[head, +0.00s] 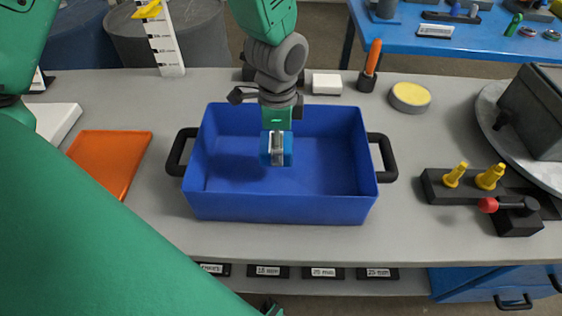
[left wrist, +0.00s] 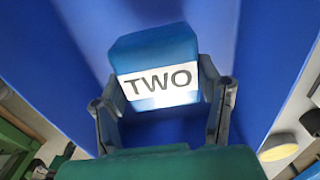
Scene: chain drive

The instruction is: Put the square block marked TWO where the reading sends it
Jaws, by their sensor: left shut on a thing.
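My left gripper (head: 277,140) hangs over the blue tray (head: 285,210) and is shut on the square block marked TWO (head: 289,158). In the left wrist view the block (left wrist: 155,50) is blue, with a white label reading TWO facing the camera. One finger stands on each side of it. The block appears to be above the tray floor; the exact gap is hard to tell. A white upright scale (head: 164,45) with black marks and a yellow pointer (head: 147,11) stands at the back left. Its top is cut off, and I cannot read the value. My right gripper is not in view.
An orange plate (head: 110,158) lies left of the tray. A white block (head: 326,84), an orange-handled tool (head: 373,58) and a yellow-topped disc (head: 410,95) are behind it. A black fixture with yellow pegs (head: 470,188) is right. Labelled slots (head: 322,273) sit below the front edge.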

